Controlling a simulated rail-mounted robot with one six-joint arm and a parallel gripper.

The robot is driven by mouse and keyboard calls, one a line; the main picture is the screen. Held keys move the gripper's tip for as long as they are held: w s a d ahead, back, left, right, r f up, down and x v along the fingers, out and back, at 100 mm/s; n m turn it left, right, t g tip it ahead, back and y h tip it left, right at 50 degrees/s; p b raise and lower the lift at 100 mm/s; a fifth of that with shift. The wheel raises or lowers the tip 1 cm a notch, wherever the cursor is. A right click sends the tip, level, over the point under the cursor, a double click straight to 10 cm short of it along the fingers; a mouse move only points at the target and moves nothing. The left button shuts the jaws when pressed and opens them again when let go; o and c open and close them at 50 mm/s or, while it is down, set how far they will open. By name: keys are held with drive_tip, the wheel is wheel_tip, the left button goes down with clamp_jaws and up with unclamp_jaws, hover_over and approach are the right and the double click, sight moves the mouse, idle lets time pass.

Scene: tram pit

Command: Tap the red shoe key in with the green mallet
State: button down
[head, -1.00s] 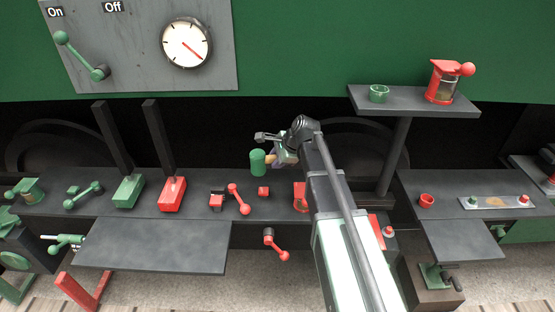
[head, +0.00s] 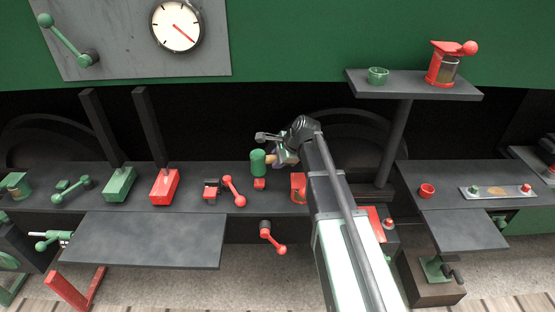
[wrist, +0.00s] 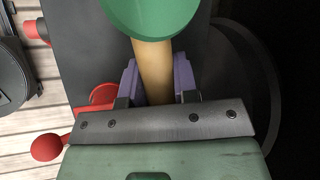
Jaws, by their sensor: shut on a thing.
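My gripper (head: 283,157) is shut on the tan handle of the green mallet (head: 258,163). In the wrist view the purple fingers (wrist: 157,82) sit either side of the handle, and the green mallet head (wrist: 152,14) is cut by the top edge. In the head view the mallet head appears just above a small red block (head: 260,184) on the bench; I cannot tell whether they touch. A red piece sits with a dark block (head: 211,190) further left. I cannot tell for certain which red piece is the shoe key.
A red lever (head: 234,191) lies left of the mallet, and a red holder (head: 298,187) stands right of it. Red (head: 164,187) and green (head: 119,185) blocks with dark upright bars stand further left. A post carries a raised shelf (head: 415,90) at right. The lower front shelf (head: 145,240) is clear.

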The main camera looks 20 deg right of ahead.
drive_tip(key=shift+f, duration=0.35)
drive_tip(key=shift+f+b, duration=0.75)
drive_tip(key=shift+f, duration=0.1)
drive_tip(key=shift+r, duration=0.1)
drive_tip(key=shift+f, duration=0.25)
idle(0.9)
drive_tip(key=shift+r, duration=0.25)
